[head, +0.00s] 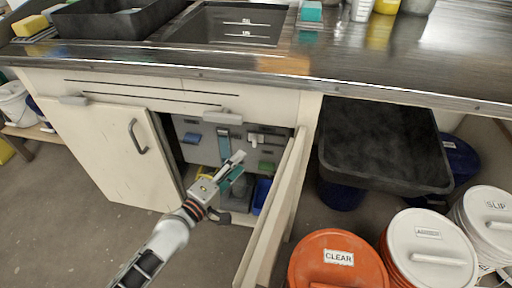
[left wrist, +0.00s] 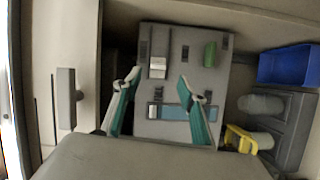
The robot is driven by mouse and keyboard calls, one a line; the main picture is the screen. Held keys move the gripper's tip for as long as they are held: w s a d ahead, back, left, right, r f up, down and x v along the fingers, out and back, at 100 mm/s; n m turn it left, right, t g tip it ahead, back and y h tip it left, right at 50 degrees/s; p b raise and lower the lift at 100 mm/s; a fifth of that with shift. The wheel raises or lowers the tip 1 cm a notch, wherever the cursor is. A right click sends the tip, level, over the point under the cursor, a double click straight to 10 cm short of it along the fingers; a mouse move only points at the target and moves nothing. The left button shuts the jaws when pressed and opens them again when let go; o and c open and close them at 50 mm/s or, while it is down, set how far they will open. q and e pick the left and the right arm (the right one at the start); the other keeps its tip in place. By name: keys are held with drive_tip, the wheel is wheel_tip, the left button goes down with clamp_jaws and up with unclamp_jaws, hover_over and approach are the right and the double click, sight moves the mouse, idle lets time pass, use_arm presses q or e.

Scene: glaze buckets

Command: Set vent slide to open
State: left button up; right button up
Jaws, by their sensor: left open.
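A grey control panel (head: 240,145) stands inside the open cabinet under the counter. My right gripper is out of view.
The open cabinet door (head: 275,215) juts out right of my arm. A blue bin (head: 262,195) sits inside. An orange bucket (head: 338,262) stands farther right.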

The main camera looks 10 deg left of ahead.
use_arm(q)
drive_tip(key=w+n, duration=0.1)
drive_tip(key=w, duration=0.2)
drive_tip(key=b, duration=0.2)
hover_over(251, 147)
drive_tip(key=s+d, duration=0.1)
drive_tip(key=s, duration=0.3)
drive_tip(key=shift+d, duration=0.2)
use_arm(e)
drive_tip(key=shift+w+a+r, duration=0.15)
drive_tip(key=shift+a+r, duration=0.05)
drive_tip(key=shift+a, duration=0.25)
